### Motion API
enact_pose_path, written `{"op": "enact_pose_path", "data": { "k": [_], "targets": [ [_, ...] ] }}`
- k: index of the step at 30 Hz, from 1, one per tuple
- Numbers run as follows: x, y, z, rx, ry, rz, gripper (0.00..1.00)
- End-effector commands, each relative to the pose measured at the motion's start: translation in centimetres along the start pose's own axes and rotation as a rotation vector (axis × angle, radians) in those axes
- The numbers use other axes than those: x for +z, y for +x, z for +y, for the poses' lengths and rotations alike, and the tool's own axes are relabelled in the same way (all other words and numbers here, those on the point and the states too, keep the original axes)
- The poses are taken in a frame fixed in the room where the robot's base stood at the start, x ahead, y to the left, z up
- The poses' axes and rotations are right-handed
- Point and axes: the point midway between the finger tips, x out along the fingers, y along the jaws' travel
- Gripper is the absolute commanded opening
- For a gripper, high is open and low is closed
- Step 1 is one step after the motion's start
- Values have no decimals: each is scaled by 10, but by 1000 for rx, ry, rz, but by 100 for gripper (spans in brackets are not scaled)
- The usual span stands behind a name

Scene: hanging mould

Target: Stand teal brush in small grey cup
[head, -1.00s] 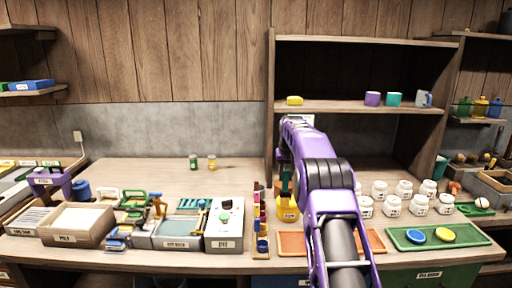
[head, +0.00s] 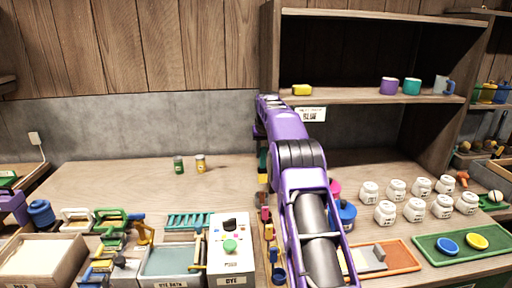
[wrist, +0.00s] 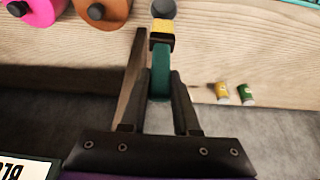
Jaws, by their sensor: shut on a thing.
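A teal brush (wrist: 160,80) stands between the fingers of my gripper (wrist: 160,88) in the wrist view. Its yellow band and rounded grey end show beyond the fingertips. My gripper is shut on its teal part. In the head view my purple arm hides most of the gripper, left of the shelf unit. A grey-blue mug (head: 442,85) with a handle stands at the right of the shelf; I cannot tell whether it is the small grey cup. No other grey cup is clear.
Several white jars (head: 385,212) stand below. Two small jars (head: 190,164) stand on the bench, with clear wood around them. A dye box (head: 231,248) is in front.

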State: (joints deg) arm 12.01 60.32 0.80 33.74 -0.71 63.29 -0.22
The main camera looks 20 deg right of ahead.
Motion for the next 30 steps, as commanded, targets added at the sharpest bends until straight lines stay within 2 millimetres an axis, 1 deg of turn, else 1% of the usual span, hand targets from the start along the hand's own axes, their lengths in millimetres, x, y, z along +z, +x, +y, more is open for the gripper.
{"op": "enact_pose_path", "data": {
  "k": [4, 8, 30],
  "targets": [
    [1, 2, 0, 0, 0, 1, 0],
    [3, 8, 0, 0, 0, -1, 0],
    [27, 64, 0, 0, 0, 0, 0]
  ]
}}
